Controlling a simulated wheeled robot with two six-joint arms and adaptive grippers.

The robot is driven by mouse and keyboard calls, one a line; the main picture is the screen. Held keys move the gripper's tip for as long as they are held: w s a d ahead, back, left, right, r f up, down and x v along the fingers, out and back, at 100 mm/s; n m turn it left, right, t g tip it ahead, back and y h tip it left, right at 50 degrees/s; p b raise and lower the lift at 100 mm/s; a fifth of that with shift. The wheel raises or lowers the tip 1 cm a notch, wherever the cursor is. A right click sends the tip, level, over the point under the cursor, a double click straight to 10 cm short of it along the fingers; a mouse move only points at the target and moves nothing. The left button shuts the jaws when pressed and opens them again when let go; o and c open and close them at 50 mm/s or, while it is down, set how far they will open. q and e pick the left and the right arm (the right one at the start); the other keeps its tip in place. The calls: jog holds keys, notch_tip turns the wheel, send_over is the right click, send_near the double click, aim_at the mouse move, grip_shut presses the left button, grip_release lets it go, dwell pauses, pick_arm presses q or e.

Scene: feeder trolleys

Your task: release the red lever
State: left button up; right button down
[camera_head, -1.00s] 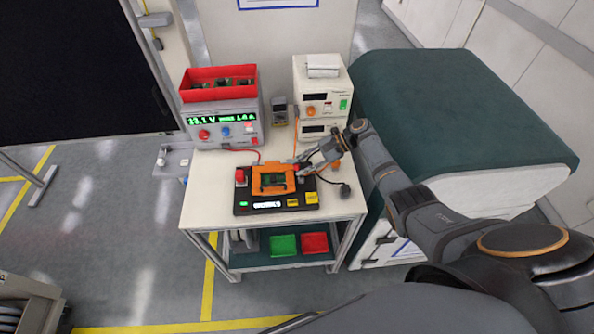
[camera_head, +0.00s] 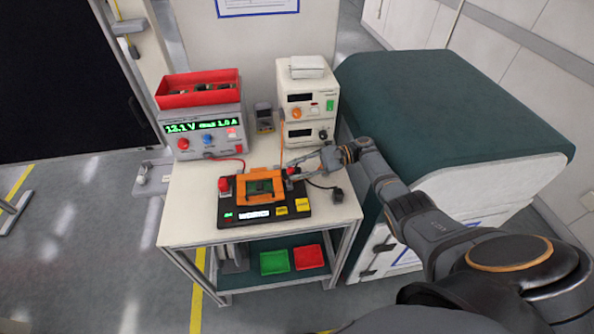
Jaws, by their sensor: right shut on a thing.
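The black test fixture (camera_head: 264,219) lies on the white trolley top. An orange frame (camera_head: 261,202) with a green circuit board (camera_head: 258,188) sits on it. The small red lever (camera_head: 291,171) shows at the frame's back right corner, partly hidden by my fingers. My right gripper (camera_head: 297,174) reaches in from the right and is shut on the red lever. My left gripper is not in view.
A power supply (camera_head: 204,142) carrying a red bin (camera_head: 198,100) stands behind the fixture at left. A white instrument stack (camera_head: 303,104) stands behind at right. A green-topped cabinet (camera_head: 440,110) flanks the trolley. Green (camera_head: 274,262) and red (camera_head: 308,257) trays lie below.

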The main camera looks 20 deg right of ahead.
jog(key=shift+w+r, duration=0.1)
jog(key=c, duration=1.3)
grip_release()
jog(key=shift+o, duration=0.8)
jog(key=shift+w+d+f, duration=0.1)
jog(key=shift+w+f, duration=0.1)
jog(key=shift+f, duration=0.05)
jog(key=shift+s, duration=0.1)
jog(key=shift+r, duration=0.35)
notch_tip(320, 180, up, 9)
jog(key=shift+r, duration=0.2)
